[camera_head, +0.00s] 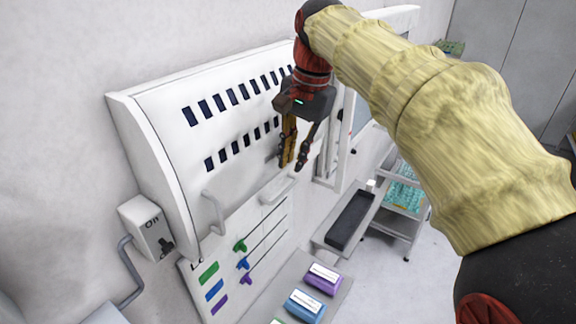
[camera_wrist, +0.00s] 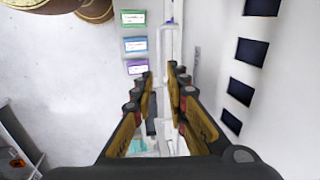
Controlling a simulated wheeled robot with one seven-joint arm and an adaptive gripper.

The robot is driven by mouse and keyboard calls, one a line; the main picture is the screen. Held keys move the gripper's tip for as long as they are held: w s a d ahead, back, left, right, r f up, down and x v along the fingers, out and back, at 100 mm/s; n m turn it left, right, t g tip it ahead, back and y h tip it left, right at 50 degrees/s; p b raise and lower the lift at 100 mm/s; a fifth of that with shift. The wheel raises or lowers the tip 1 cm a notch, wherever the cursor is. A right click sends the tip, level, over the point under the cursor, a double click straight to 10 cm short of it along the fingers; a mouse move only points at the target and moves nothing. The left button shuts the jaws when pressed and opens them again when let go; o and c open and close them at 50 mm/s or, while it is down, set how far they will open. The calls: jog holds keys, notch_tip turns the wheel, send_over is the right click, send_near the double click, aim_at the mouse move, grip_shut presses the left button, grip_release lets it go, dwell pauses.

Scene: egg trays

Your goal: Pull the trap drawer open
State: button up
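My gripper (camera_head: 294,166) hangs in front of the white machine (camera_head: 160,140), its fingers pointing down. It is open and empty; in the wrist view (camera_wrist: 162,75) a gap shows between the fingertips. A white horizontal handle or ledge (camera_head: 278,189) juts from the machine's front just below and left of the fingertips, apart from them as far as I can tell. A bent white bar handle (camera_head: 214,212) is farther left. No drawer is clearly labelled as the trap drawer, so I cannot tell which part it is. A shelf with a dark insert (camera_head: 350,220) sticks out at right.
Coloured levers (camera_head: 242,264) line the machine's lower front. Green, blue and purple labelled boxes (camera_head: 305,304) lie on a ledge below. A grey switch box (camera_head: 148,228) is at left. A cart with teal trays (camera_head: 404,196) stands at right, with open floor beyond.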

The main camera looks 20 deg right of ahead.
aim_at(287, 189)
jog(key=shift+w+a+f+p, duration=0.15)
jog(key=shift+w+f, duration=0.05)
jog(key=shift+f, duration=1.05)
jog(key=shift+w+a+f+p, duration=0.1)
jog(key=shift+w+a+f, duration=0.1)
jog(key=shift+f, duration=1.05)
jog(key=shift+w+a+f+p, duration=0.1)
jog(key=shift+w+f+p, duration=0.1)
jog(key=shift+f, duration=1.05)
grip_shut()
jog(key=shift+f, duration=0.1)
